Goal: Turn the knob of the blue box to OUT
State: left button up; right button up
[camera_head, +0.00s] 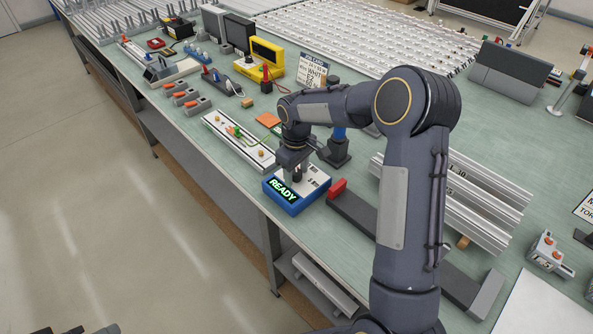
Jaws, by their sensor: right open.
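The blue box (291,207) sits on the green bench near its front edge. Its front shows a lit green READY display (283,190), and its pale top carries small dark markings. My right gripper (297,176) points down over the top of the box, with its fingers open around or just above the knob. The gripper hides the knob, so I cannot tell where it points or whether the fingers touch it. My left gripper is not in view.
A white rail fixture (222,127) lies left of the box. A dark bar with a red end (337,187) lies close on its right. Behind my arm are silver rails (484,208). A yellow device (262,70) stands further back. The bench front edge is close.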

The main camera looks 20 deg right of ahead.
aim_at(297, 172)
jog(key=shift+r+b, duration=0.4)
jog(key=shift+r, duration=3.55)
jog(key=shift+s, duration=0.1)
jog(key=s+a+r+m+t+y, duration=0.15)
jog(key=s+r, duration=0.25)
jog(key=s, duration=0.6)
jog(key=s+r+m+t+y, duration=0.1)
jog(key=s+r+m+t, duration=0.2)
jog(key=s, duration=0.8)
jog(key=s+a+f+m+t+y, duration=0.1)
jog(key=s+a+f+m, duration=0.1)
jog(key=s, duration=0.6)
jog(key=shift+s+a+f, duration=0.3)
jog(key=shift+a+f, duration=0.05)
jog(key=shift+a, duration=0.4)
